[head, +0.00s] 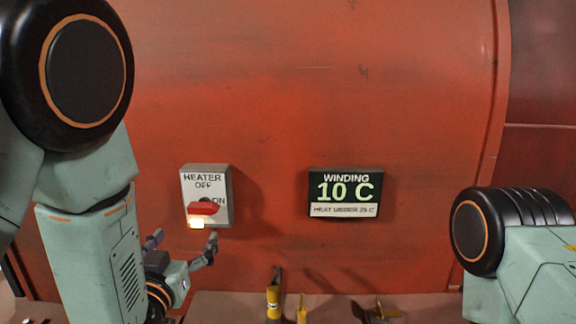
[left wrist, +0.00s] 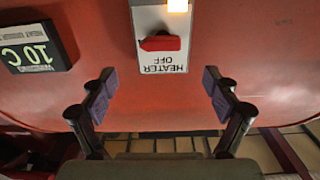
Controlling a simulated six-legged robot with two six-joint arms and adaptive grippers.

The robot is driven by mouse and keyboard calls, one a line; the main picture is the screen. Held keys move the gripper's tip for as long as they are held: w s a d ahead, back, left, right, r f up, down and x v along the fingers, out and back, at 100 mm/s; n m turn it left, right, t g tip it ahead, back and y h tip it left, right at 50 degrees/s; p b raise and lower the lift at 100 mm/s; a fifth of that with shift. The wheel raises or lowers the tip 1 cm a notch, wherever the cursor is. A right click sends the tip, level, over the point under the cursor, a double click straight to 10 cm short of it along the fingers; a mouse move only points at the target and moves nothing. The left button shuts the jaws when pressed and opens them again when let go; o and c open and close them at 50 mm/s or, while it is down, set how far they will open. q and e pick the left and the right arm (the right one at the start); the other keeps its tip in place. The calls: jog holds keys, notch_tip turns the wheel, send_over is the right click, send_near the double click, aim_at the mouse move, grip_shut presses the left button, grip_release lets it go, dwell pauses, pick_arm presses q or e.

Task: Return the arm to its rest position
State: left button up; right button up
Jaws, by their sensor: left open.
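My left gripper (head: 183,243) is open and empty, just below the heater switch box in the head view. In the left wrist view my left gripper (left wrist: 160,90) shows its two purple-padded fingers wide apart, with nothing between them. The grey heater switch box (head: 222,182) is on the red wall, marked HEATER, OFF and ON. Its red lever (head: 203,208) lies about level, near the ON mark. A lamp (head: 196,222) below it glows pale yellow. The lever also shows upside down in the left wrist view (left wrist: 160,43). My right gripper is out of view; only its arm shows.
A dark display (head: 345,191) right of the switch reads WINDING 10 C, with a small label under it. Below the wall a ledge (head: 335,308) holds yellow-handled tools (head: 273,300) and a yellow-brown item (head: 380,312). The wall between switch and display is clear.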

pick_arm(q)
jog(key=w, duration=1)
jog(key=shift+w+d, duration=0.1)
jog(key=shift+d, duration=0.1)
jog(key=shift+n, duration=0.4)
jog(key=shift+s, duration=0.35)
jog(key=m, duration=1)
send_near(202, 212)
jog(key=shift+s+a+r+m, duration=0.1)
jog(key=shift+a+m, duration=0.3)
jog(key=shift+m, duration=1.05)
jog(key=shift+s+a+f+m, duration=0.15)
jog(key=shift+a+m, duration=0.25)
jog(key=shift+m, duration=1.1)
jog(key=shift+s+a+r+m, duration=0.15)
jog(key=shift+a+m, duration=0.3)
jog(key=shift+m, duration=1)
